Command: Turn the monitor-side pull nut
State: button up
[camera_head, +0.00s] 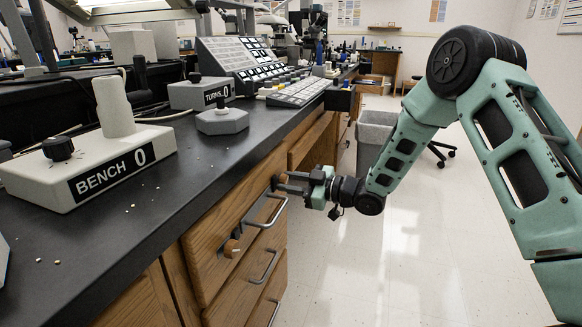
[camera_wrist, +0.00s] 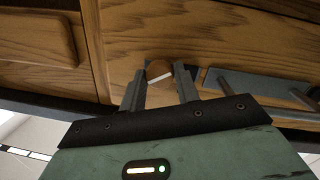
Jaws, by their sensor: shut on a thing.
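My gripper (camera_head: 283,183) is at the front of the top wooden drawer, at the far end of its metal pull (camera_head: 268,212). In the wrist view my gripper (camera_wrist: 160,84) has its two fingers on either side of a round wooden nut (camera_wrist: 158,69) with a white line across its face, and is shut on it. The white line is slightly tilted. In the head view this nut is mostly hidden by the fingers. A second wooden nut (camera_head: 231,248) sits near the close end of the pull, apart from my gripper. A grey metal bar (camera_wrist: 260,88) runs right of the fingers.
The black bench top (camera_head: 190,165) carries a "BENCH 0" box (camera_head: 90,170), a "TURNS 0" box (camera_head: 202,93) and a keyed console (camera_head: 245,60). Lower drawers with metal pulls (camera_head: 263,267) are below. A grey bin (camera_head: 374,135) stands behind. The floor (camera_head: 360,270) is clear.

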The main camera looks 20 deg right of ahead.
jog(key=m+p, duration=0.1)
jog(key=p, duration=0.1)
jog(key=m+p, duration=0.3)
jog(key=p, duration=0.1)
jog(key=shift+r+g, duration=0.3)
jog(key=shift+g, duration=0.1)
jog(key=m+p, duration=0.3)
jog(key=p, duration=0.1)
jog(key=shift+m, duration=0.3)
jog(key=m+p, duration=0.2)
jog(key=m, duration=0.1)
jog(key=shift+f+g, duration=0.1)
jog(key=shift+g, duration=0.3)
jog(key=shift+w+d+f+m+y+p, duration=0.1)
jog(key=shift+m+y+p, duration=0.1)
jog(key=shift+m+p, duration=0.45)
jog(key=shift+f+m+y+p, duration=0.1)
jog(key=shift+m+y+p, duration=0.1)
jog(key=shift+m+p, duration=0.4)
jog(key=shift+m, duration=0.35)
jog(key=o, duration=1)
jog(key=shift+c, duration=0.2)
jog(key=p+v, duration=0.1)
jog(key=v, duration=1.6)
jog(key=shift+d+r+p, duration=0.2)
jog(key=shift+r+p, duration=0.05)
jog(key=shift+p, duration=0.05)
